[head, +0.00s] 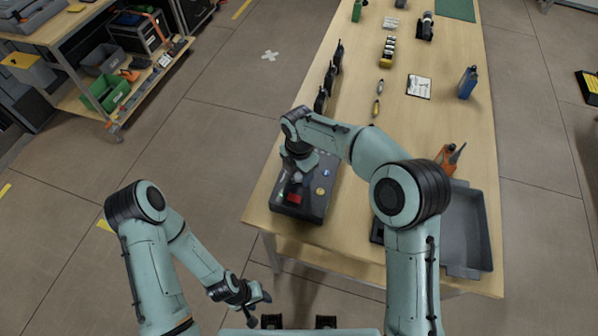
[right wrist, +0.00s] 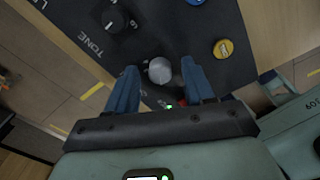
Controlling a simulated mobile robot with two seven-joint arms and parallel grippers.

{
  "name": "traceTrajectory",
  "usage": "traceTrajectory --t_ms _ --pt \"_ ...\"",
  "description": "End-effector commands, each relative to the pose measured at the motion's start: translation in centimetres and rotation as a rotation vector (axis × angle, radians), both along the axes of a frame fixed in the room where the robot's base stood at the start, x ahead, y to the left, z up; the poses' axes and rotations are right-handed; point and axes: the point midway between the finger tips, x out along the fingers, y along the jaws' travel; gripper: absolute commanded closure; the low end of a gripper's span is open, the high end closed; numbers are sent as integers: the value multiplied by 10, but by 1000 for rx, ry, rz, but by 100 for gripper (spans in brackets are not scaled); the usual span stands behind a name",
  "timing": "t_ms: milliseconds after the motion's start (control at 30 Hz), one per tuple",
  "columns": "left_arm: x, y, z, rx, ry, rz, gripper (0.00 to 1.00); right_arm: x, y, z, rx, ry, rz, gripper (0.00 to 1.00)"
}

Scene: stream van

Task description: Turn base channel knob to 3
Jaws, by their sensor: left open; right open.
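A dark box with controls (head: 318,205) stands on the near left part of the wooden table; it fills the top of the right wrist view (right wrist: 200,20). There, a black dial knob (right wrist: 115,19) with a white pointer line and numbers sits beside the word TONE. A round silver knob (right wrist: 160,70) lies between the fingers of my right gripper (right wrist: 160,85), with a gap on both sides. My right gripper is open above the box, and its arm hides part of the box in the head view. My left gripper (head: 245,295) is open and empty, low beside the table.
The box also bears a yellow button (right wrist: 223,48) and a red part (head: 295,198). Black upright devices (head: 331,78) stand along the table's left edge behind it. A grey tray (head: 484,225) is at the right.

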Motion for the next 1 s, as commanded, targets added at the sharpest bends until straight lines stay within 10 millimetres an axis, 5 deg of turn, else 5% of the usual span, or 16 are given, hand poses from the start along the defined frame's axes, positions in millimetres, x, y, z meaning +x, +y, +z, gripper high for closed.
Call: traceTrajectory --t_ms 233,400,1000 --pt "0 0 0 0 0 0 51 0 0 -1 0 0 0 47" --pt "0 0 0 0 0 0 51 0 0 0 -1 1 0 100" --pt "6 0 8 0 -7 0 51 0 0 1 -2 1 -174 100"
